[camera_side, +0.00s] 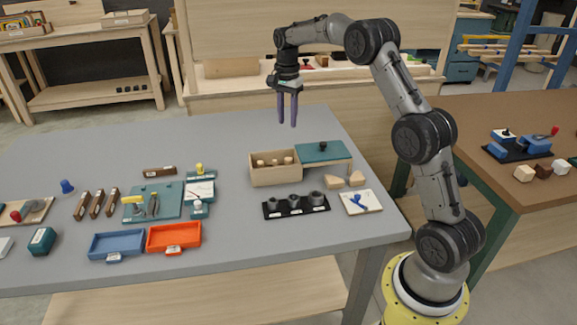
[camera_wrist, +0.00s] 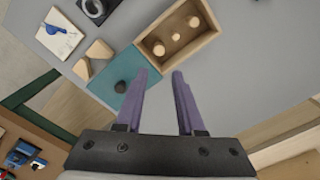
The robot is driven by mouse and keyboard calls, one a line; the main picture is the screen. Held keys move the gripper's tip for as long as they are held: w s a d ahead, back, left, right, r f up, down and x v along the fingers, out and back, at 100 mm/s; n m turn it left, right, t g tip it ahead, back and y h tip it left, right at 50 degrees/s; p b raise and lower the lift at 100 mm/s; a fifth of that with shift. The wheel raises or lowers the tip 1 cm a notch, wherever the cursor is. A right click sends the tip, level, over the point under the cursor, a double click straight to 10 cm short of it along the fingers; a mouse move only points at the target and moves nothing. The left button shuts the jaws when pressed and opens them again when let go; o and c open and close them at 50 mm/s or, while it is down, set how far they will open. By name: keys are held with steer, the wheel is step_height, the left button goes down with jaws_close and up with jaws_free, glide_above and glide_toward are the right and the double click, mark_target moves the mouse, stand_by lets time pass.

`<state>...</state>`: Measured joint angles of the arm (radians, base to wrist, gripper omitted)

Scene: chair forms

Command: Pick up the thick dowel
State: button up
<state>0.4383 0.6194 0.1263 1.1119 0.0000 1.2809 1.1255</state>
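A light wooden box (camera_side: 274,180) stands on the grey table with three pale dowels in it. The dowel nearest the teal lid (camera_side: 320,152) looks thickest; this thick dowel (camera_side: 288,160) also shows in the wrist view (camera_wrist: 158,48). A middle dowel (camera_wrist: 176,37) and a far dowel (camera_wrist: 193,21) look thinner. My gripper (camera_side: 287,123) is open and empty, its purple fingers pointing down, well above and behind the box. In the wrist view my gripper (camera_wrist: 160,73) has its fingers apart, with the box beyond the tips.
The teal lid, with a dark knob, lies beside the box. Two wooden wedges (camera_side: 346,180), a black holder with grey rings (camera_side: 296,206) and a white card with a blue piece (camera_side: 360,202) are close by. Blue (camera_side: 117,245) and orange (camera_side: 174,237) trays stand left.

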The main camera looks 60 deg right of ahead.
mark_target(289, 158)
steer(key=f, duration=1.4)
steer(key=shift+d, duration=0.25)
steer(key=shift+r, duration=0.1)
jaws_close()
